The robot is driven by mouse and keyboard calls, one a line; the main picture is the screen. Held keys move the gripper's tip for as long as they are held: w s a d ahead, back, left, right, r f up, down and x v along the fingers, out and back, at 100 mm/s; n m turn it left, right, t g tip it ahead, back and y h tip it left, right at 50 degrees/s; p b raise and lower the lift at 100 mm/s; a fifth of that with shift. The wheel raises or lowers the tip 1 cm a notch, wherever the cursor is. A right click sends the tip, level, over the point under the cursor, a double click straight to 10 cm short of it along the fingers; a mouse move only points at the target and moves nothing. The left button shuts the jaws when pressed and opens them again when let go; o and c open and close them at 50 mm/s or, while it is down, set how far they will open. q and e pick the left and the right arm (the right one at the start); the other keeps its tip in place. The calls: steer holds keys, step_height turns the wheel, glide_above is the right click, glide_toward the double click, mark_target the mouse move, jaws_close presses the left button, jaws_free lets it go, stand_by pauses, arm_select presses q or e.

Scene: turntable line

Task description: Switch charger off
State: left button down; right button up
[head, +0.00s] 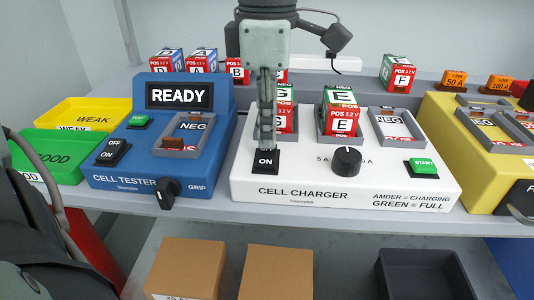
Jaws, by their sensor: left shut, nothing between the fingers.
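The white cell charger (250,182) stands on the shelf in the middle of the head view. Its black rocker switch (264,162) is at its front left, with the ON label showing on the lower half. The upper half is hidden behind my left gripper (267,146). That gripper is shut and empty, pointing down with its fingertips at the switch's upper part; I cannot tell whether they touch it. Cells marked G (286,118) and E (342,122) stand in the left and middle bays. The right bay (392,127) is empty. My right gripper is not in view.
A black knob (346,161) and green START button (423,167) are on the charger. The blue cell tester (150,178) reads READY at left; a yellow device (450,125) is at right. Green (60,150) and yellow (100,112) trays are far left. Several cells stand behind.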

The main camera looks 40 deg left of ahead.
arm_select(q)
steer(key=shift+f+b, duration=0.3)
steer(key=shift+f, duration=0.05)
steer(key=shift+r, duration=0.1)
steer(key=shift+r+p, duration=2.25)
steer(key=shift+r, duration=1.2)
